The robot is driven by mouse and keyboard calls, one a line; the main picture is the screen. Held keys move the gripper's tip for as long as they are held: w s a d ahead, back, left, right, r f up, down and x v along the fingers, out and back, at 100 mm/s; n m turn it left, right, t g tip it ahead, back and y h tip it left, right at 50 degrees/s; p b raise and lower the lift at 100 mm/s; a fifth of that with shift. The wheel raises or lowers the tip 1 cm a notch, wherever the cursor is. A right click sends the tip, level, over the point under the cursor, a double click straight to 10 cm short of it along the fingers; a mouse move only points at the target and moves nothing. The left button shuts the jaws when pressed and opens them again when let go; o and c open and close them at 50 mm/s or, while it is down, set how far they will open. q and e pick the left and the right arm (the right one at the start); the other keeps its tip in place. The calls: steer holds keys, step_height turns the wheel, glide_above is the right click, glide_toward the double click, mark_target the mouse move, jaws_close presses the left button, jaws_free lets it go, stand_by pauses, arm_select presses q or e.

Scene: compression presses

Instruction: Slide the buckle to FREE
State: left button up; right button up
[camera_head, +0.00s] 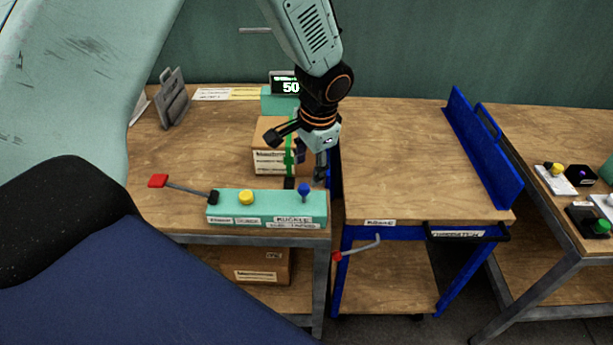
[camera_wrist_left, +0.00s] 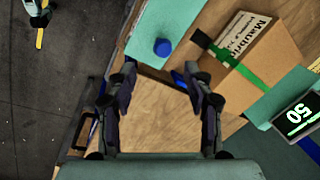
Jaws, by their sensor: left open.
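The buckle control is a blue knob (camera_head: 304,189) at the right end of a teal panel (camera_head: 225,208), above a label reading BUCKLE. Smaller words under that label are too small to read surely. In the left wrist view the blue knob (camera_wrist_left: 162,47) stands on the teal panel (camera_wrist_left: 152,17), just beyond the fingertips. My left gripper (camera_head: 305,179) is open and points down close to the knob. In the left wrist view my left gripper (camera_wrist_left: 160,72) has its fingers spread with nothing between them. My right gripper is not in view.
A strapped cardboard box (camera_head: 272,161) lies behind the panel, near a display (camera_head: 284,85) reading 50. A yellow knob (camera_head: 246,197) and a red-ended lever (camera_head: 158,181) are on the left. A blue-framed table (camera_head: 400,165) with a clear top stands right.

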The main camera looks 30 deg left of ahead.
mark_target(305, 185)
arm_select(q)
steer(key=f, duration=0.2)
steer(key=a+f, duration=0.1)
steer(key=f, duration=0.1)
steer(key=w+f, duration=0.1)
steer(key=f, duration=0.2)
steer(key=shift+a+f+b, duration=0.1)
steer(key=shift+a+b, duration=0.2)
steer(key=shift+b, duration=0.05)
steer(key=shift+w+f, duration=0.15)
steer(key=shift+f, duration=0.2)
steer(key=shift+r, duration=0.1)
steer(key=c, duration=0.4)
jaws_close()
